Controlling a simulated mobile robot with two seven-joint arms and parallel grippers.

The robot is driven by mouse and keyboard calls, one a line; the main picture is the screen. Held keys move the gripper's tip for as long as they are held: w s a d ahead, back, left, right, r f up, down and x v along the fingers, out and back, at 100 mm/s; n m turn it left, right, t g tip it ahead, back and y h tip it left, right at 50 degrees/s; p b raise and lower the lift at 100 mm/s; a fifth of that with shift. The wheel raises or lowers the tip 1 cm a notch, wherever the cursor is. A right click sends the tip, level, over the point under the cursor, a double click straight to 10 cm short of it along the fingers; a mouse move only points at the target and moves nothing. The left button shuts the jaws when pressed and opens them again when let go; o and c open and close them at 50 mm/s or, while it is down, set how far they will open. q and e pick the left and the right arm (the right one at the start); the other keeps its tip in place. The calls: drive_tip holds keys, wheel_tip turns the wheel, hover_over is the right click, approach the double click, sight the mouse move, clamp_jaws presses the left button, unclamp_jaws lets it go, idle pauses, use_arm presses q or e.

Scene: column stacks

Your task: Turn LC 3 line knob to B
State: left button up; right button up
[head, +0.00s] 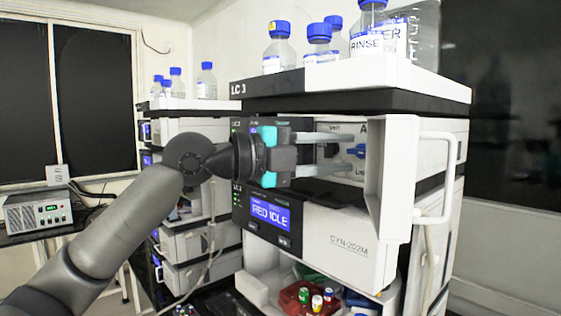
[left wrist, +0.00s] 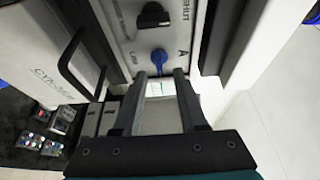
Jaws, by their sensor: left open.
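The blue LINE knob (head: 357,151) sits on a pale panel inside the open LC 3 module, with a letter A printed beside it. It also shows in the left wrist view (left wrist: 159,58), just beyond my fingertips. I cannot tell exactly which mark it points to, and no B is readable. My left gripper (head: 346,153) reaches into the module from the left. Its two grey fingers (left wrist: 166,76) are apart and empty, pointing at the knob with a small gap apparent. My right gripper is not in view.
A black knob (left wrist: 153,16) beside a SHUT label is on the same panel. The open white door with its handle (head: 433,180) stands right of the opening. Blue-capped bottles (head: 279,50) stand on top. Below are the display module (head: 340,240) and a tray of small vials (head: 305,297).

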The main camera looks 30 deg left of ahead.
use_arm(q)
drive_tip(key=b+v, duration=0.6)
drive_tip(key=v, duration=0.6)
drive_tip(key=shift+s+a+b, duration=0.25)
drive_tip(key=shift+a+b, duration=0.05)
